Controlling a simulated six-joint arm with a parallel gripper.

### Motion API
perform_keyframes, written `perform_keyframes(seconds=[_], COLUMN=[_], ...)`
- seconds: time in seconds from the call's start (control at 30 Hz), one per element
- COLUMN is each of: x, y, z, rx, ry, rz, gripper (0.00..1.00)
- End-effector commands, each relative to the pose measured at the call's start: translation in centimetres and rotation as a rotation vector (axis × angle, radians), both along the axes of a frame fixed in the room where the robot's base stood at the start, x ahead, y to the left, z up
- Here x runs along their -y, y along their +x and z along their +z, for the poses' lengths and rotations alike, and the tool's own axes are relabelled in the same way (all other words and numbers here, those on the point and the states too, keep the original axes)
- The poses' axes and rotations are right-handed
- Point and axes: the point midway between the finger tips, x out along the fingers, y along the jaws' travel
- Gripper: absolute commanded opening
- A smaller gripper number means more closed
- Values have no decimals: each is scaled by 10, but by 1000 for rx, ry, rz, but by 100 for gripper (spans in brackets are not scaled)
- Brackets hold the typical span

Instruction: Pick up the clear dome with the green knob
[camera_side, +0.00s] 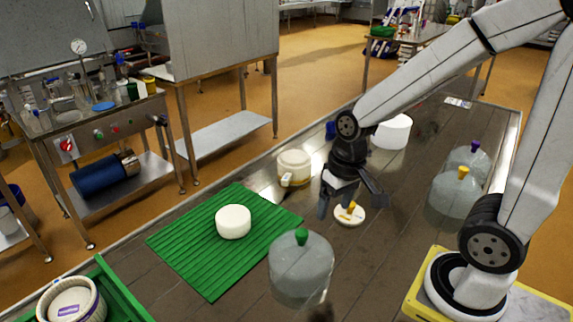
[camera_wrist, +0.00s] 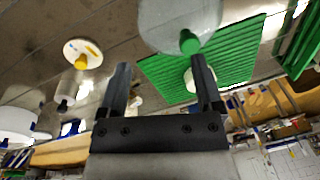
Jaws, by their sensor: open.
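The clear dome with the green knob (camera_side: 301,272) stands on the dark table, beside the near right edge of the green mat. In the wrist view the dome (camera_wrist: 178,15) is at the top, cut off by the frame edge, with its green knob (camera_wrist: 189,41) pointing down in the picture. My gripper (camera_side: 347,203) is open and empty. It hangs beyond the dome and to its right in the side view, apart from it. In the wrist view the two fingers of my gripper (camera_wrist: 162,85) reach up toward the dome without anything between them that they touch.
The green mat (camera_side: 185,250) bears a white cheese (camera_side: 233,222). A white lid with a yellow knob (camera_side: 349,214) lies beneath my gripper. Domes with a yellow knob (camera_side: 455,192) and a purple knob (camera_side: 467,160) stand at right. A mould (camera_side: 294,167) and white cylinder (camera_side: 392,132) stand behind.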

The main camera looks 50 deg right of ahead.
Motion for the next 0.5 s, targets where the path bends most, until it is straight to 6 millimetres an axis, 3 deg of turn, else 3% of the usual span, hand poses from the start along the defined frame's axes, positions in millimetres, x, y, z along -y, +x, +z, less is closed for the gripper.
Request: perform_keyframes(seconds=[0.27, 0.5], x=[1, -6], y=[-12, -12], z=[-12, -13], rx=[-189, -437], ry=[183, 493], rz=[-317, -745], gripper=[84, 84])
